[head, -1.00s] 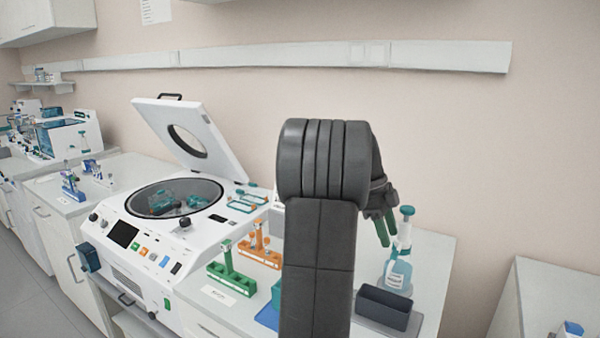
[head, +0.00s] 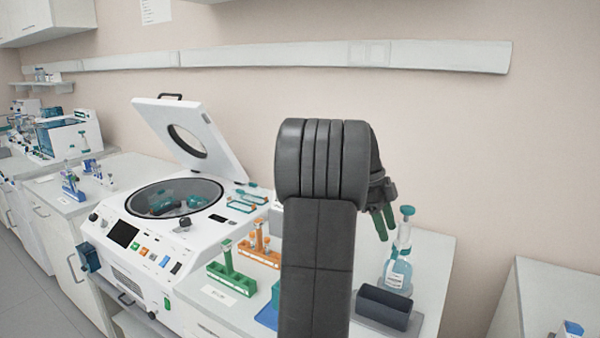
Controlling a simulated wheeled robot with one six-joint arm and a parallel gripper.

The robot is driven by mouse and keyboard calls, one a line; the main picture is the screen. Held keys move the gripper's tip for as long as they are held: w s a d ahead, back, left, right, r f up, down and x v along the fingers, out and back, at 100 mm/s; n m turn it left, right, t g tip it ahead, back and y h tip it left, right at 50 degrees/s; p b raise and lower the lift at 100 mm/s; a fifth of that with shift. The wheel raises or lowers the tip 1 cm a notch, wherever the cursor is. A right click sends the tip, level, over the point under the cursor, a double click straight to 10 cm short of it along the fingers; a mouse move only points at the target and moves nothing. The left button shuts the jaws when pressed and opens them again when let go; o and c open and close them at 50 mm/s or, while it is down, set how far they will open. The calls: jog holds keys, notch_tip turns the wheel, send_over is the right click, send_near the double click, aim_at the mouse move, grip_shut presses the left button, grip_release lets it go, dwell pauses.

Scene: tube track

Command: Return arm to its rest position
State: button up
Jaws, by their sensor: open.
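My gripper (head: 383,222) shows just right of my dark arm, with its green fingertips pointing down. It is open, and I see nothing between the fingers. It hangs above the bench, a little left of the teal-capped spray bottle (head: 398,272). My arm is raised and folded in the middle of the head view, and it hides part of the bench and wall behind it.
A white centrifuge (head: 140,255) with its lid (head: 190,135) open stands left of my arm. A green tube rack (head: 232,277) and an orange tube rack (head: 260,250) stand beside it. A dark open box (head: 383,308) sits at the bench's front right.

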jog(key=x, duration=0.5)
jog(key=shift+s+d+f, duration=0.1)
jog(key=shift+s+f, duration=0.05)
jog(key=shift+f, duration=0.1)
jog(key=shift+s+d+f+n, duration=0.1)
jog(key=shift+d+f+n, duration=0.05)
jog(key=shift+d+n, duration=0.15)
jog(key=shift+s+d+n+t, duration=0.4)
jog(key=shift+d+n, duration=0.05)
jog(key=shift+n, duration=0.35)
jog(key=d+n+t, duration=0.1)
jog(key=d+n, duration=0.1)
jog(key=n, duration=0.1)
notch_tip(320, 180, up, 12)
jog(key=n+t+p, duration=0.2)
jog(key=n, duration=0.4)
send_over(398, 253)
jog(key=s+d, duration=0.2)
jog(key=shift+s, duration=0.15)
jog(key=shift+s+p, duration=0.1)
jog(key=shift+p, duration=0.25)
